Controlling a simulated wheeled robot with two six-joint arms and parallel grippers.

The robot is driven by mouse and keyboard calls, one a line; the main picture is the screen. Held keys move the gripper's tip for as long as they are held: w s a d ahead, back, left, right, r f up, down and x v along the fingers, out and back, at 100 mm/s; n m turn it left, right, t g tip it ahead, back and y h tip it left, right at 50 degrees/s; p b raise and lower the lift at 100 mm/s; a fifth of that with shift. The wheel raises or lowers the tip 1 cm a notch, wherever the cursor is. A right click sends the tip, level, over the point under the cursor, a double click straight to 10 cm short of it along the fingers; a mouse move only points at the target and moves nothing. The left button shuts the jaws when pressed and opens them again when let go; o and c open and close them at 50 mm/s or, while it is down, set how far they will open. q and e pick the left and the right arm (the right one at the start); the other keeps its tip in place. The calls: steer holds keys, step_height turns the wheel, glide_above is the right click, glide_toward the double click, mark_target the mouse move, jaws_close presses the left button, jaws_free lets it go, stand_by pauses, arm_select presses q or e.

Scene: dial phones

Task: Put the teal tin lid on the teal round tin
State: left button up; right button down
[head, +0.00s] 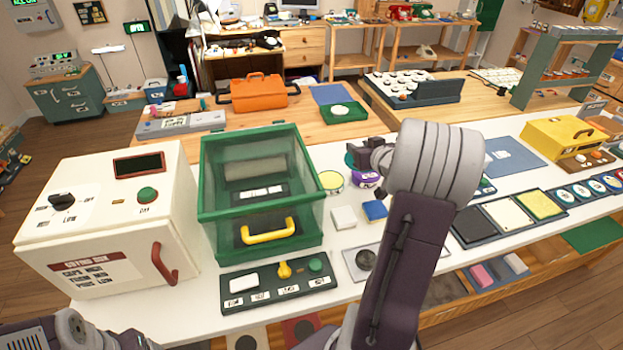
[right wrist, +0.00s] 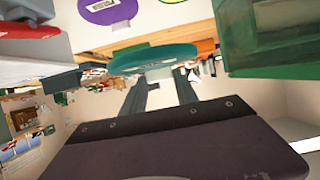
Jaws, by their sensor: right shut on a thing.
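My right gripper (head: 360,157) is shut on the teal tin lid, whose teal edge (head: 349,160) shows beside the dark fingers in the head view. In the right wrist view the lid (right wrist: 152,58) is a flat teal disc across the fingertips (right wrist: 160,80). The lid is held beside a purple round tin (head: 366,179) with a label. I cannot make out the teal round tin; my right arm and the lid hide part of that area. Dark parts of my left arm (head: 130,341) show at the bottom left edge, and its jaws are not clear.
A yellow-green round tin (head: 331,181) stands left of the purple one. A green clear-sided box (head: 262,190) stands further left, beside a cream oven-like box (head: 110,215). A white block (head: 343,217) and blue block (head: 375,210) lie in front of the tins.

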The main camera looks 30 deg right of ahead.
steer(key=w+d+p, duration=0.2)
steer(key=w+d, duration=0.3)
steer(key=d, duration=0.2)
steer(key=b, duration=0.6)
glide_above(328, 176)
steer(key=f, duration=0.7)
steer(key=shift+d, duration=0.4)
steer(key=shift+a+f, duration=0.15)
steer(key=shift+a, duration=0.2)
step_height(328, 176, down, 4)
steer(key=shift+f+b, duration=0.1)
steer(key=shift+b, duration=0.6)
